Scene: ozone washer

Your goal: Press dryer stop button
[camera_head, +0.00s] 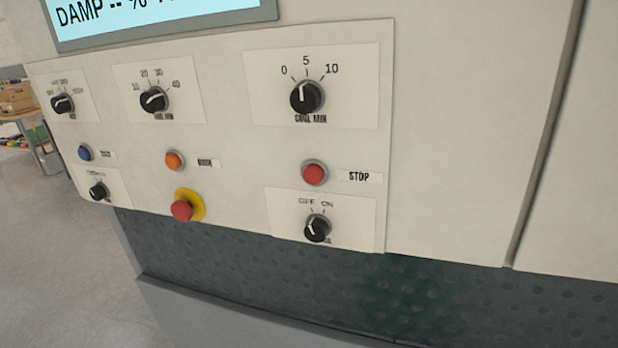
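The dryer control panel (230,148) fills the upper left and middle of the view, tilted in the picture. The stop button (314,173) is a round red button in a grey ring, right of the panel's middle. A white label reading STOP (359,177) is just to its right. Nothing covers the button. My gripper does not show in this view, so its distance to the button cannot be told.
A cool-minutes knob (307,97) is above the button and an OFF/ON knob (317,228) below it. To the left are an orange button (174,160), a red mushroom button (182,210) on yellow and a blue button (85,153). Open floor (60,260) lies at far left.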

